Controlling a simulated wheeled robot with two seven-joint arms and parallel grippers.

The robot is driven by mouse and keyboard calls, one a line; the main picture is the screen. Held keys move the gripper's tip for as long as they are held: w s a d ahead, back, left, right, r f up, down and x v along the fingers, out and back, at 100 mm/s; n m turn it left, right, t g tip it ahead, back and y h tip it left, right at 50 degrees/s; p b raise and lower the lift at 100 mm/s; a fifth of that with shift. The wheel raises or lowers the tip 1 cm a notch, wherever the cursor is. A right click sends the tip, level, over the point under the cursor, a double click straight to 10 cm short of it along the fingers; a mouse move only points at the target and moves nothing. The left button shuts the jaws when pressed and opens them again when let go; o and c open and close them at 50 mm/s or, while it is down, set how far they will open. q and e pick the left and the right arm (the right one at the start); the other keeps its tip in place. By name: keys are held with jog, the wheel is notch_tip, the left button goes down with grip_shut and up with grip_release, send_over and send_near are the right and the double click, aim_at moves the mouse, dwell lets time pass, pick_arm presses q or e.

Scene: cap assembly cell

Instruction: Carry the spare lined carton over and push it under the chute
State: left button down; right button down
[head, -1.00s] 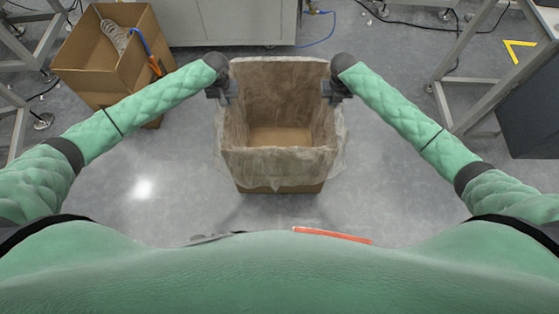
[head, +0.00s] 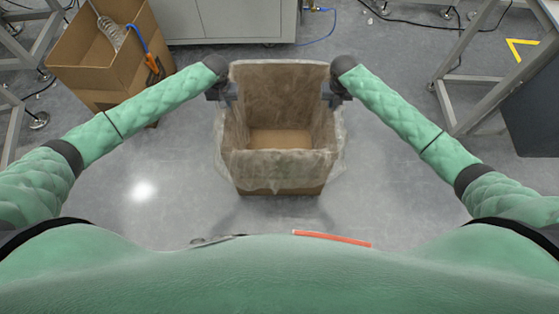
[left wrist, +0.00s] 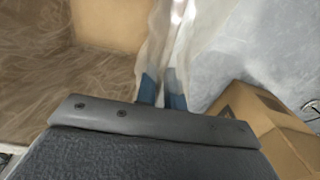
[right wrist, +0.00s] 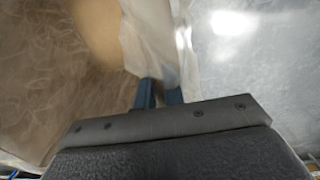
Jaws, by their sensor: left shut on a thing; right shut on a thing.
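The lined carton (head: 280,186) is an open brown box with a clear plastic liner (head: 250,162) folded over its rim. It is upright and empty, in the middle of the head view. My left gripper (head: 228,92) is shut on its left wall, and my right gripper (head: 332,92) is shut on its right wall. In the left wrist view the blue fingertips (left wrist: 162,92) pinch the liner-covered edge. In the right wrist view the fingertips (right wrist: 158,94) do the same. I cannot tell whether the carton touches the floor. No chute is clearly identifiable.
Another open carton (head: 88,78) stands at the upper left, holding a clear coiled item and a blue-and-orange tool. A grey cabinet (head: 235,22) is at the back. Floor around the carton is clear.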

pick_arm(q)
jog(key=shift+d+f, duration=0.1)
jog(key=shift+f, duration=0.15)
pick_arm(e)
jog(key=shift+a+f, duration=0.1)
jog(key=shift+f, duration=0.15)
pick_arm(q)
jog(key=c, duration=1.5)
grip_release()
pick_arm(e)
jog(key=c, duration=1.5)
grip_release()
pick_arm(q)
jog(key=shift+r, duration=0.15)
pick_arm(e)
jog(key=shift+r, duration=0.15)
pick_arm(q)
notch_tip(320, 180, up, 12)
pick_arm(e)
notch_tip(320, 180, up, 12)
